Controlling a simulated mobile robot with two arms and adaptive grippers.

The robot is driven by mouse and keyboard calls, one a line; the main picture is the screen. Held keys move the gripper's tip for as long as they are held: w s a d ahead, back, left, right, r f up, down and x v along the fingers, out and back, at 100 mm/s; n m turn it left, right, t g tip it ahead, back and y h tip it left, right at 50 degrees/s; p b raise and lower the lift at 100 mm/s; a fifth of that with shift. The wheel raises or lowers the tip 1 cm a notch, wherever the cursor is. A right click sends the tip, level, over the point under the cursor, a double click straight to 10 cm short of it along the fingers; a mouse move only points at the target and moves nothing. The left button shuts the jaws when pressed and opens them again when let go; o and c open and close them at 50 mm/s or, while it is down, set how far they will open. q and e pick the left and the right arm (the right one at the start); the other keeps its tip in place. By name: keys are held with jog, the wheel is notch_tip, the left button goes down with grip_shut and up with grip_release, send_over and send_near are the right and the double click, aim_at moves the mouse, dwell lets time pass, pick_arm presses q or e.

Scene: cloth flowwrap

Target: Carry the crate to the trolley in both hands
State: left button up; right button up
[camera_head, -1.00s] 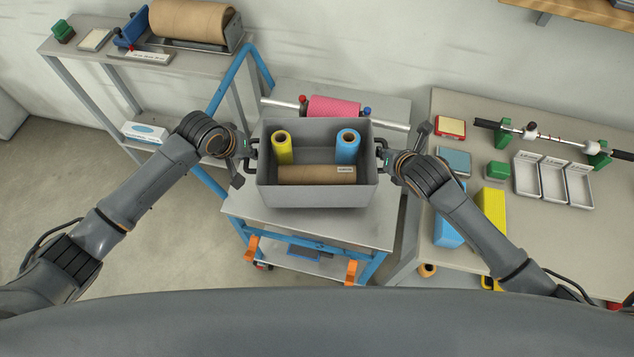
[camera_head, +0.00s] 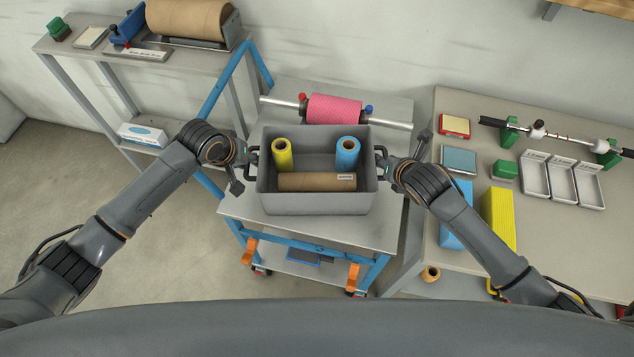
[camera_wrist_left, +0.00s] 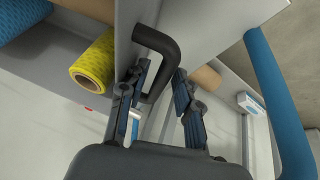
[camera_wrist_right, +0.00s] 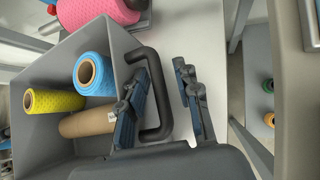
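The grey crate (camera_head: 318,203) is over the grey top of the blue-framed trolley (camera_head: 380,228). Whether its base touches the top is hard to tell. It holds a yellow roll (camera_head: 282,155), a blue roll (camera_head: 347,154) and a brown roll (camera_head: 310,182). My left gripper (camera_head: 247,157) is at the crate's left handle. In the left wrist view its fingers (camera_wrist_left: 160,95) stand apart, with the black handle (camera_wrist_left: 168,48) between them. My right gripper (camera_head: 388,163) is at the right handle. In the right wrist view its fingers (camera_wrist_right: 163,100) stand apart around the handle (camera_wrist_right: 154,68).
A pink roller (camera_head: 335,109) on a metal bar lies just behind the crate. A bench (camera_head: 455,105) with trays, boxes and a rod stands at the right. A shelf unit (camera_head: 85,56) with a large brown roll stands at the left. Floor (camera_head: 110,235) is bare at lower left.

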pick_arm(q)
jog(key=shift+d, duration=0.1)
pick_arm(e)
jog(key=shift+a, duration=0.1)
jog(key=shift+s+r, duration=0.1)
pick_arm(q)
jog(key=v, duration=0.8)
pick_arm(e)
jog(key=v, duration=1.2)
